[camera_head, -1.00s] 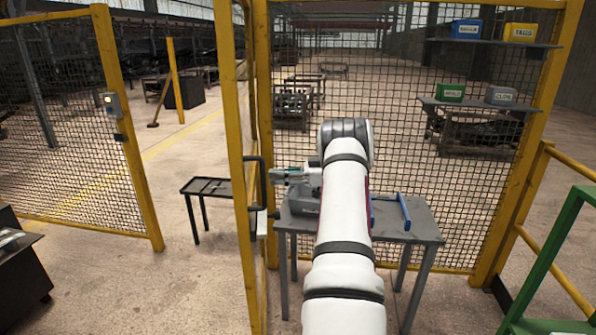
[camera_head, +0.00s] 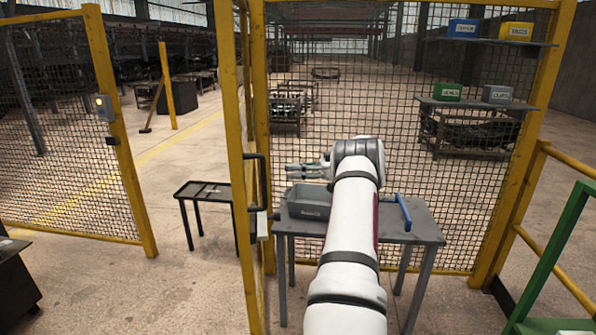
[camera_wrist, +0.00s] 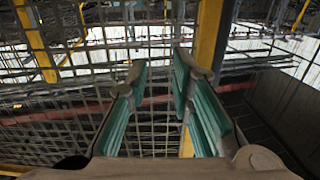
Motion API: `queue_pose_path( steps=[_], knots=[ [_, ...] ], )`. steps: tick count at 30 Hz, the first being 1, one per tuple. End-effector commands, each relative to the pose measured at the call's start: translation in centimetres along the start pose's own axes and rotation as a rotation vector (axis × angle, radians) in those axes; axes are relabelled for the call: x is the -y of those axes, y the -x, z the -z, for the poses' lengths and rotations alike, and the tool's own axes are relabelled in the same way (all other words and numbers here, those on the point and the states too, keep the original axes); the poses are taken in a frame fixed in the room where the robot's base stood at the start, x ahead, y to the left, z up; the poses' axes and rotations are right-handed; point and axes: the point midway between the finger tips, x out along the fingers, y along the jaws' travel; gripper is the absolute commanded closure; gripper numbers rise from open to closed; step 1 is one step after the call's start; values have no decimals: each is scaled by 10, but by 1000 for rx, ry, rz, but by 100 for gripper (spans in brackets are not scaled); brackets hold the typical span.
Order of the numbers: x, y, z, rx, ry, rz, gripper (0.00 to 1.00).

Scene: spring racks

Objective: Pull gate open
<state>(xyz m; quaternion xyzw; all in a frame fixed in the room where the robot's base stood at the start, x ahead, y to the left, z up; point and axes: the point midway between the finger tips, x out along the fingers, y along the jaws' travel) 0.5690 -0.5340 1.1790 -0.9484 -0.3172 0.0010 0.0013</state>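The gate (camera_head: 235,150) is a yellow-framed mesh panel seen nearly edge-on left of centre, standing at an angle to the mesh fence behind it. Its black upright handle (camera_head: 264,185) is on the side facing the grey table. My gripper (camera_head: 294,171) is to the right of the handle, apart from it, above the grey bin. In the wrist view my gripper (camera_wrist: 160,85) has its two teal-padded fingers spread with nothing between them. Mesh and a yellow post (camera_wrist: 210,35) show beyond the fingers there; the handle cannot be made out.
A grey table (camera_head: 425,228) with a grey bin (camera_head: 308,205) and a blue-handled item (camera_head: 403,210) stands under my arm. A yellow post with a latch box (camera_head: 104,107) stands left across an opening. A small black table (camera_head: 203,190) is beyond it. Green rails (camera_head: 560,235) are at right.

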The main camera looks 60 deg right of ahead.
Motion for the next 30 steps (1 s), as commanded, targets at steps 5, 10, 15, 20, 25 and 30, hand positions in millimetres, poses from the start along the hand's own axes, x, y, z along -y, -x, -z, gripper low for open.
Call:
queue_pose_path(
  steps=[5,10,15,20,25,30],
  knots=[
    [-6,11,0,0,2,-1,79],
    [-10,17,0,0,1,0,79],
    [-10,19,1,0,0,0,79],
    [-10,19,1,0,0,0,79],
    [-9,19,1,0,-1,1,79],
    [-10,18,0,0,0,0,79]
  ],
)
